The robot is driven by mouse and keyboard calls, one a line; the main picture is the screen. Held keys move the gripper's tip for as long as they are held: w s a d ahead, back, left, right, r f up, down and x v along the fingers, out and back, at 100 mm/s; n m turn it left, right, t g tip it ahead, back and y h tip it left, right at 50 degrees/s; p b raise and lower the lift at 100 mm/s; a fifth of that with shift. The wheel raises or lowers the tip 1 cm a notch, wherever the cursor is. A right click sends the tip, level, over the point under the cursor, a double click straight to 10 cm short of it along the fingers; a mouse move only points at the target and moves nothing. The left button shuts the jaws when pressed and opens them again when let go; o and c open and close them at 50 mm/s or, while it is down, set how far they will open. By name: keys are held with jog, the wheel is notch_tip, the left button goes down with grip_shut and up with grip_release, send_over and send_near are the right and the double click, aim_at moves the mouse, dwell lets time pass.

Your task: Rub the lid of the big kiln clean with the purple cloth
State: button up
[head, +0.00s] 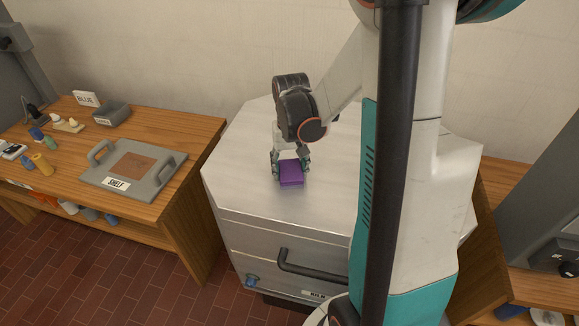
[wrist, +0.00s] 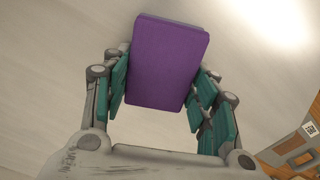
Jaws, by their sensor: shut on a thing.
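The purple cloth (head: 291,174) is a thick folded block. My gripper (head: 290,166) is shut on it, with a finger on each side. In the wrist view the cloth (wrist: 167,62) sits between the teal finger pads of the gripper (wrist: 163,88). The big kiln (head: 290,262) is a pale metal box with a many-sided flat lid (head: 240,165). The cloth is at the lid, left of its middle; I cannot tell whether it touches the surface. The lid also fills most of the wrist view (wrist: 50,70). My arm hides the lid's right part.
A dark handle (head: 310,268) sticks out from the kiln's front. A wooden table (head: 195,135) on the left holds a grey tray (head: 165,180) marked SHELF, a grey box (head: 110,113) and several small items. The lid's left and front areas are bare.

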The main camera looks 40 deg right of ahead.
jog(key=shift+w+a, duration=0.35)
jog(key=shift+w, duration=0.15)
jog(key=shift+w+r, duration=0.1)
jog(key=shift+r+p, duration=0.5)
jog(key=shift+r, duration=0.15)
jog(key=shift+w, duration=0.1)
jog(key=shift+w+d+f+b, duration=0.1)
jog(key=shift+w+d+b, duration=0.1)
jog(key=shift+w, duration=0.95)
jog(key=shift+w+d+b, duration=0.1)
jog(key=shift+w+b, duration=0.05)
jog(key=shift+w, duration=1)
jog(key=shift+f+b, duration=0.5)
jog(key=shift+f, duration=0.15)
jog(key=shift+s, duration=0.1)
